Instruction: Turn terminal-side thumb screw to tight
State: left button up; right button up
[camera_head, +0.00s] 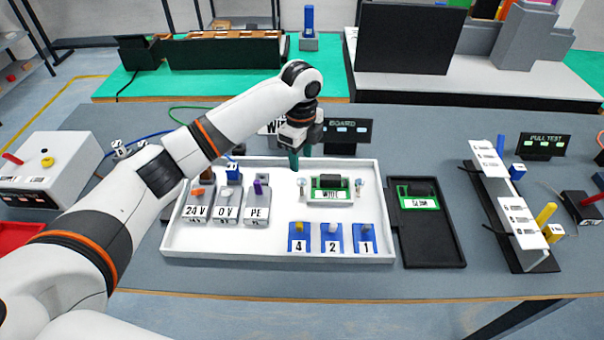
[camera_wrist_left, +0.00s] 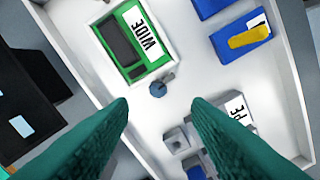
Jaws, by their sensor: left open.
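A small board with a green frame and a "WIDE" label (camera_head: 330,185) lies in the white tray; it also shows in the wrist view (camera_wrist_left: 133,40). A small thumb screw (camera_head: 302,186) stands at its left end, on the side of the 24 V, 0 V and PE terminals. A second screw (camera_head: 360,184) stands at its right end. In the wrist view the near screw has a dark blue-grey head (camera_wrist_left: 158,89). My left gripper (camera_head: 299,162) points down above the tray. Its teal fingers (camera_wrist_left: 160,108) are open, with the screw head in line with the gap between them. My right gripper is not seen.
The terminal blocks, such as PE (camera_head: 257,206), stand left in the white tray (camera_head: 270,249). Blue blocks (camera_head: 332,238) stand at its front. A black tray (camera_head: 432,248) with another green board is to the right. A dark sign (camera_head: 348,133) stands behind.

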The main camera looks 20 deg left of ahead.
aim_at(302, 181)
pick_arm(q)
notch_tip(302, 181, down, 4)
jog(key=shift+w, duration=0.15)
notch_tip(302, 181, down, 3)
jog(key=shift+f, duration=0.35)
jog(key=shift+c, duration=0.6)
grip_shut()
jog(key=shift+p, duration=0.35)
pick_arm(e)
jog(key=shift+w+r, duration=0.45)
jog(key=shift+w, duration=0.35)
